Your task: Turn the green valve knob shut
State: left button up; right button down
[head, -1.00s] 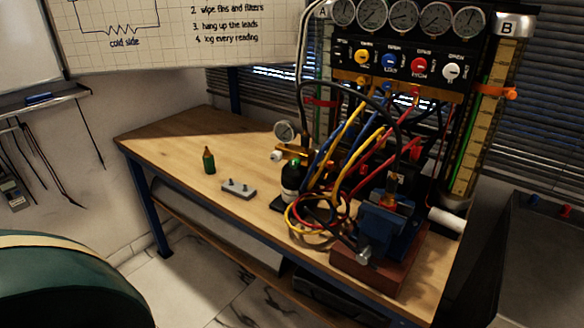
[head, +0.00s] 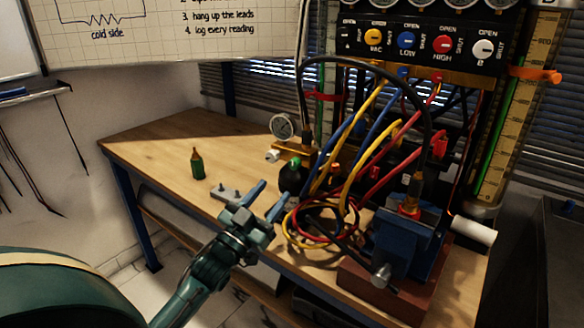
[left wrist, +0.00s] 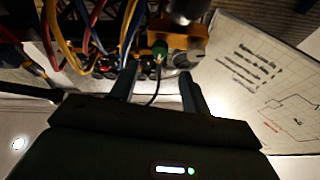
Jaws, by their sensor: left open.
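A small green knob (head: 296,162) shows at the brass manifold (head: 293,148) on the bench, just above a dark rounded body. In the left wrist view the green knob (left wrist: 160,48) sits against the brass block (left wrist: 184,38), beyond the fingertips. My left gripper (head: 274,189) is open and empty, in front of and below the knob in the head view, apart from it. The left wrist view shows its two fingers (left wrist: 158,76) spread, with the knob roughly in line with the gap. How far the knob is turned cannot be told. My right gripper is not in view.
Coiled yellow, red and black hoses (head: 322,222) lie right of my gripper. A blue vise (head: 398,243) stands further right. A grey block with pegs (head: 227,194) and a green bottle (head: 198,166) are to the left. The bench's left end (head: 150,143) is clear.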

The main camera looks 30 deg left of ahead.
aim_at(292, 167)
pick_arm(q)
jog(key=x, duration=0.7)
jog(key=shift+w+r, duration=0.15)
jog(key=shift+w, duration=0.15)
jog(key=shift+w+r+p, duration=0.15)
jog(key=shift+w+p, duration=0.15)
jog(key=shift+w, duration=0.2)
jog(key=shift+c, duration=0.6)
jog(key=shift+d, duration=0.1)
jog(key=c, duration=0.9)
